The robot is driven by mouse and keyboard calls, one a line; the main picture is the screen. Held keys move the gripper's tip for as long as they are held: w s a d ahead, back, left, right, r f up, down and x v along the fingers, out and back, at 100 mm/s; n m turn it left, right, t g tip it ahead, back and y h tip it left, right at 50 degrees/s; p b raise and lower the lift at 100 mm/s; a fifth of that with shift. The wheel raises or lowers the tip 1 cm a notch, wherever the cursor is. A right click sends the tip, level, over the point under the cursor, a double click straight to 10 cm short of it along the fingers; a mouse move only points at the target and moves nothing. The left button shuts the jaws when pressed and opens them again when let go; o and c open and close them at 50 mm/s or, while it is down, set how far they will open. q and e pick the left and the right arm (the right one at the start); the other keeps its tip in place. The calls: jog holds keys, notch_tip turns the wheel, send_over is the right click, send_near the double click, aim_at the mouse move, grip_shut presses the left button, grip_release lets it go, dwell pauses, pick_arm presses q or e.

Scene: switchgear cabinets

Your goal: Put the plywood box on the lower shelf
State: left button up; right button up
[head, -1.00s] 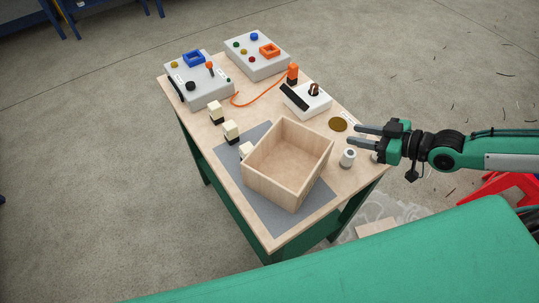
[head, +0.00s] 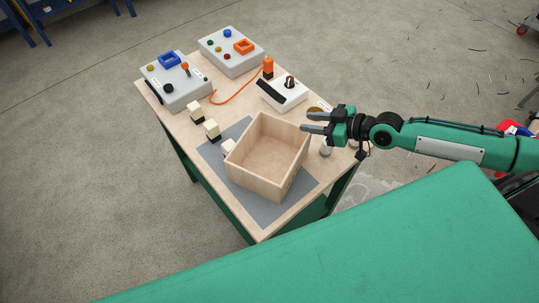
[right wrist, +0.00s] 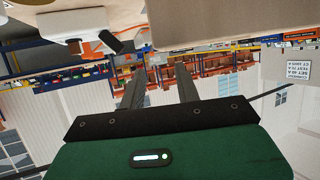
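The open-topped plywood box (head: 262,178) stands upright on a grey mat (head: 216,158) on the table. My right gripper (head: 306,121) is open at the box's far right corner, its fingertips close to the rim; I cannot tell whether they touch it. In the right wrist view the two dark fingers (right wrist: 160,88) are apart, and a pale wooden surface (right wrist: 205,22), likely the box wall, lies just beyond their tips. My left gripper is not in view. I cannot make out a lower shelf; the table's underside is mostly hidden.
Several cream-and-black blocks (head: 211,130) stand left of the box. Two grey control boxes (head: 176,88) and a white device (head: 283,93) sit at the table's far end. A white cylinder (head: 326,151) stands right of the box. A green surface (head: 330,245) fills the foreground.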

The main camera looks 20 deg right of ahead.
aim_at(286, 121)
jog(key=shift+w+a+f, duration=0.25)
jog(key=shift+w+a, duration=0.25)
jog(key=shift+w+a+f+p, duration=0.2)
jog(key=shift+w+a+p, duration=0.2)
jog(key=shift+p, duration=0.3)
jog(key=p+x, duration=0.1)
jog(key=x, duration=0.1)
jog(key=shift+w+a+f, duration=0.15)
jog(key=shift+a+f, duration=0.1)
jog(key=shift+f, duration=0.1)
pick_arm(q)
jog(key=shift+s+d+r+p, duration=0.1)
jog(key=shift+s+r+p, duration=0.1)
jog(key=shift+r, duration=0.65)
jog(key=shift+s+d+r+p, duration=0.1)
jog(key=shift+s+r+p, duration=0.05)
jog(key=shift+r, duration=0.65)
pick_arm(e)
jog(key=shift+w+a+f, duration=0.35)
jog(key=shift+w, duration=0.05)
grip_shut()
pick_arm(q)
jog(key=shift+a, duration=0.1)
pick_arm(e)
jog(key=shift+r, duration=0.1)
